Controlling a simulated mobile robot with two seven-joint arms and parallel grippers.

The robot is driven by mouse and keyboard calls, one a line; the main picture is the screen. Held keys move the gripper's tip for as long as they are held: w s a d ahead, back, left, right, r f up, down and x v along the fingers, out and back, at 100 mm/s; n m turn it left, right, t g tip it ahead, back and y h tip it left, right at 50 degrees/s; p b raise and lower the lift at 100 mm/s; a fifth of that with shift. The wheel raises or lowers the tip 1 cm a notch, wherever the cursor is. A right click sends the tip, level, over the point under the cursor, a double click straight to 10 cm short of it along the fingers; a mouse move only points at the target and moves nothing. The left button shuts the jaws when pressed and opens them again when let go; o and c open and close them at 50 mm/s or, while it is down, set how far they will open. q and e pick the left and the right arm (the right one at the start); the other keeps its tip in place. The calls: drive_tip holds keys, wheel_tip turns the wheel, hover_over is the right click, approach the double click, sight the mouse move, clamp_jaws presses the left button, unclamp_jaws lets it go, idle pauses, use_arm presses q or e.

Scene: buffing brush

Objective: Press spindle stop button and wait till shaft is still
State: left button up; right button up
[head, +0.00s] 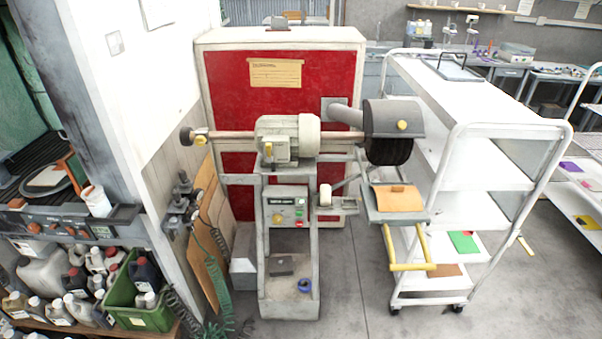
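The buffing machine (287,138) stands in the middle of the head view, with a cream motor housing on a grey pedestal. Its shaft (235,135) runs sideways through the motor. A dark brush wheel (388,151) sits at the right end, partly under a grey hood (393,118). A small wheel (186,136) is at the left end. The control panel (287,206) below the motor has a yellow knob (277,218), a green button (299,212) and a red button (299,223). One still picture does not show whether the shaft turns. Neither gripper is in view.
A red cabinet (225,85) stands behind the machine. A white shelf cart (480,184) is at the right. Bottles and a green crate (125,298) are at lower left, near green coiled hoses (218,285).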

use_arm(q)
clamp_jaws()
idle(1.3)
